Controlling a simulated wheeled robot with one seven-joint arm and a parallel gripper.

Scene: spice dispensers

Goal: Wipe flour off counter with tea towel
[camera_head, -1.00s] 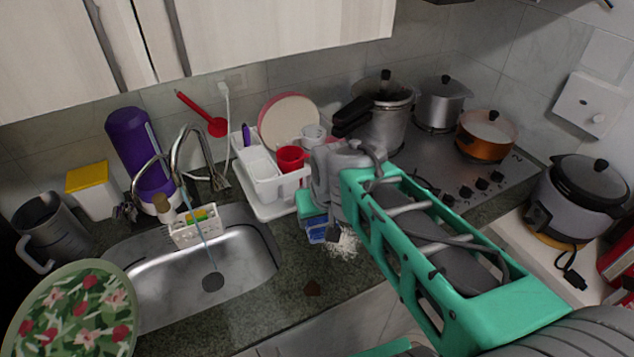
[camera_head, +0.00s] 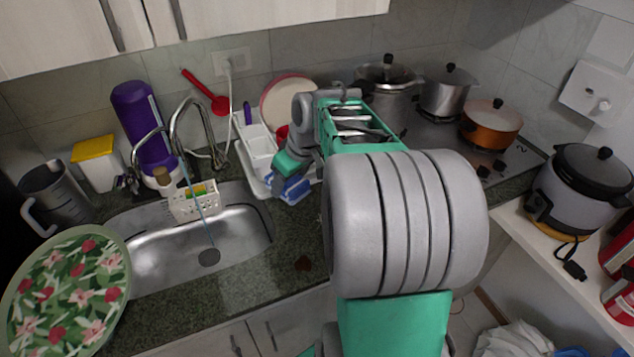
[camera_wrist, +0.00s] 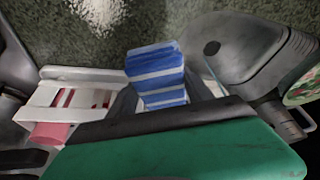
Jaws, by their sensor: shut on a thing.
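My gripper (camera_head: 287,170) is shut on the tea towel (camera_head: 292,190), a small folded cloth with blue and white stripes. The gripper is beside the dish rack, to the right of the sink. In the wrist view the towel (camera_wrist: 157,76) sticks out between the dark fingers of my gripper (camera_wrist: 165,102), over the counter (camera_wrist: 205,18). The white, speckled flour (camera_wrist: 98,12) lies on the dark green counter at the top of that view, apart from the towel in the picture. In the head view my arm hides the flour.
The white dish rack (camera_head: 252,150) with dishes stands close to my gripper. The steel sink (camera_head: 160,260) with its tap (camera_head: 185,120) is on the left. Pots stand on the stove (camera_head: 440,150) behind my arm.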

